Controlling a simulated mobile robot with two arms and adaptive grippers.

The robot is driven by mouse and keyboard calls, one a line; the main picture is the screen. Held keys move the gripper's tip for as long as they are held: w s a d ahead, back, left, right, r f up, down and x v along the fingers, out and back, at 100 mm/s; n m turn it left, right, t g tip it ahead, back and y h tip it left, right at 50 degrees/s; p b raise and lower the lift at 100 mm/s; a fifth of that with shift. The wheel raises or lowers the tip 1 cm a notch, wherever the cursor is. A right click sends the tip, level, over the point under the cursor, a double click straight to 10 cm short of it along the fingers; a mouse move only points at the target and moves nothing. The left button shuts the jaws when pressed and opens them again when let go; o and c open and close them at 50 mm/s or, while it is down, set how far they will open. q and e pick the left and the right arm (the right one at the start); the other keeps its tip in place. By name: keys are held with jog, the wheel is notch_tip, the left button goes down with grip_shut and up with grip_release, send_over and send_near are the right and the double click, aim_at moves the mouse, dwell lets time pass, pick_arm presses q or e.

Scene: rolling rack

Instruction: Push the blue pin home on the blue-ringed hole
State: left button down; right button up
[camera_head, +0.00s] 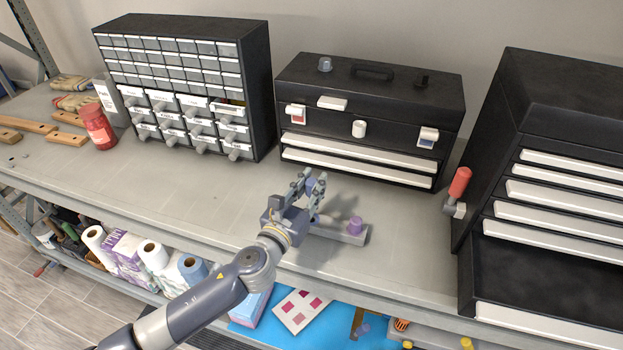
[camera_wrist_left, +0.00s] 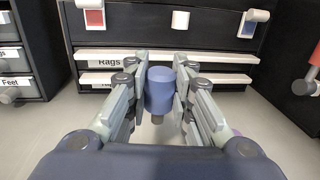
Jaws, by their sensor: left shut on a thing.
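The blue pin (camera_wrist_left: 159,92) stands upright between the fingers of my left gripper (camera_wrist_left: 160,88) in the left wrist view, with a narrower grey stem below its blue head. In the head view my left gripper (camera_head: 309,184) is shut on the pin, and the fingers hide most of its blue head (camera_head: 312,185). A grey block (camera_head: 338,234) lies on the bench just beyond the wrist. A purple pin (camera_head: 355,226) stands in the block's right end. I cannot make out the blue-ringed hole, and cannot tell whether the blue pin touches the block. My right gripper is not in view.
A black toolbox (camera_head: 368,115) stands behind the gripper, and a drawer cabinet (camera_head: 190,90) stands to its left. A large black chest (camera_head: 560,180) and a red-handled clamp (camera_head: 459,185) are at the right. Bare bench lies left of the block.

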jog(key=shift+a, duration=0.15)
pick_arm(q)
jog(key=shift+f+b, duration=0.5)
jog(key=shift+f, duration=0.2)
notch_tip(320, 180, down, 4)
jog(key=b, duration=0.3)
jog(key=shift+f+b, duration=0.15)
jog(key=shift+b, duration=0.15)
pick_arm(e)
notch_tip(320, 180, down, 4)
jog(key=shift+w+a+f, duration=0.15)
pick_arm(q)
jog(key=shift+s, duration=0.1)
jog(key=shift+f+b, duration=0.5)
jog(key=shift+f, duration=0.2)
jog(key=shift+f+b, duration=1.05)
jog(key=shift+f, duration=0.2)
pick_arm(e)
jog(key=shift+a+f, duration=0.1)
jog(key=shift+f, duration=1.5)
